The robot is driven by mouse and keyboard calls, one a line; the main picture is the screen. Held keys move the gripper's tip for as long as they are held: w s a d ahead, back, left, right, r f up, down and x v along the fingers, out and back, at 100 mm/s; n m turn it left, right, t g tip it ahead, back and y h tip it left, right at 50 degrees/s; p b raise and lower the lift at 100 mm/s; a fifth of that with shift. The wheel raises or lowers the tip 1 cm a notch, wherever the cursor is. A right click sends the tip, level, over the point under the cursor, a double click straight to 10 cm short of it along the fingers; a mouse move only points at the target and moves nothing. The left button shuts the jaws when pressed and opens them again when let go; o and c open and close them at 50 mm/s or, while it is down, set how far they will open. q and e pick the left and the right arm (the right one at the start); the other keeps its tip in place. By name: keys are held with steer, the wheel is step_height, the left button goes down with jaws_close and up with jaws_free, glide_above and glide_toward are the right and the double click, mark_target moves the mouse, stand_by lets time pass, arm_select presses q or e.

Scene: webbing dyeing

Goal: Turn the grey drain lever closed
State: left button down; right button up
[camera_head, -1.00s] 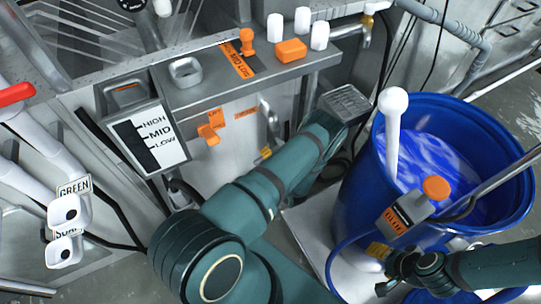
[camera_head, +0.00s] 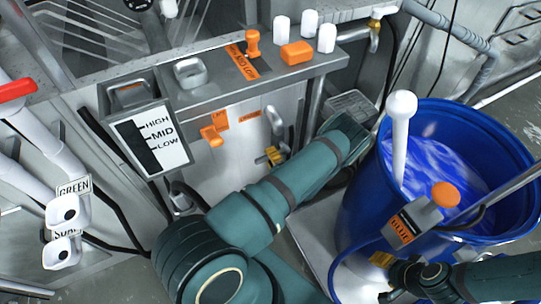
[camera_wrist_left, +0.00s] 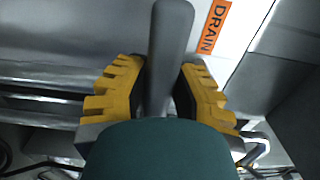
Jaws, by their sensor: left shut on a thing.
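The grey drain lever (camera_head: 274,122) is on the pale panel under the metal shelf, right of the small DRAIN label (camera_head: 250,113). In the left wrist view the lever (camera_wrist_left: 170,45) stands between the yellow fingers of my left gripper (camera_wrist_left: 165,95), which is shut on it. The orange DRAIN label (camera_wrist_left: 214,27) is just right of the lever there. In the head view, yellow finger parts of my left gripper (camera_head: 270,157) show at the lever's lower part, partly behind my forearm. My right gripper (camera_head: 420,277) is dark at the lower right; its fingers are unclear.
A blue barrel (camera_head: 360,205) of blue liquid with a white-knobbed rod (camera_head: 401,125) stands right of my left arm. An orange lever (camera_head: 212,135) is on the panel to the left. A level gauge (camera_head: 155,138) hangs further left. The shelf (camera_head: 215,90) juts out above.

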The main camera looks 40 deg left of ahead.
arm_select(q)
steer(key=shift+r, duration=0.1)
steer(key=c, duration=0.7)
jaws_free()
steer(key=shift+c, duration=0.2)
steer(key=v, duration=1.2)
steer(key=shift+s, duration=0.1)
